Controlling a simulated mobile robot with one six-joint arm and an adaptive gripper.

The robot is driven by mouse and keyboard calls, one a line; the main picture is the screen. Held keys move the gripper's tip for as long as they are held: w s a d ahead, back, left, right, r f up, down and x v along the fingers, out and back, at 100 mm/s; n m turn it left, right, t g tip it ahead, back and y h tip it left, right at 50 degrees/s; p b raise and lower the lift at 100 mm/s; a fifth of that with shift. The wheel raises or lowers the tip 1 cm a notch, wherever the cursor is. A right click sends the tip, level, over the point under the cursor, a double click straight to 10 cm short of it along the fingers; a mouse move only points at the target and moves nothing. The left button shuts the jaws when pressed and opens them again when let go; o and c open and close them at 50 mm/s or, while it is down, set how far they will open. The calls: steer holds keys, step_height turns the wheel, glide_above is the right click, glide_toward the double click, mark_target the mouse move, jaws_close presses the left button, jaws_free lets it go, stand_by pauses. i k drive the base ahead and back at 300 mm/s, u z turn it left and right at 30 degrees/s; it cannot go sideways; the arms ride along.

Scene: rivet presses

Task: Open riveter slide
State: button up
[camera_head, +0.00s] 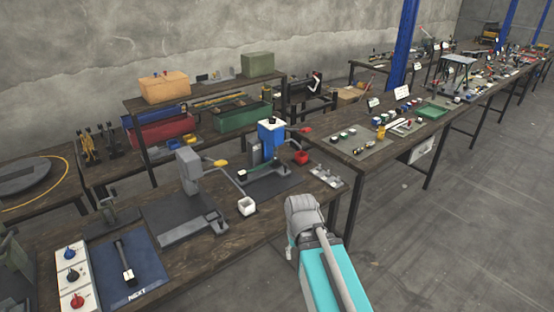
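Two rivet presses stand on the near workbench. The grey press (189,165) has a lever with a yellow grip (217,162), and a grey slide-like part (195,232) lies in front of it on a dark plate. The blue press (270,138) stands behind it to the right, with a red lever grip (305,129). I cannot tell how far any slide is open. My arm comes in from the bottom, right of the bench; its turquoise and grey links show. No gripper fingers can be made out.
A panel with knobs (73,275) and a blue pad with a lever (128,275) lie at the bench's left. Open floor (450,240) spreads to the right.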

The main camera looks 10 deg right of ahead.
mark_target(282, 169)
steer(key=u, duration=0.15)
steer(key=i, duration=1.3)
steer(key=z, duration=0.45)
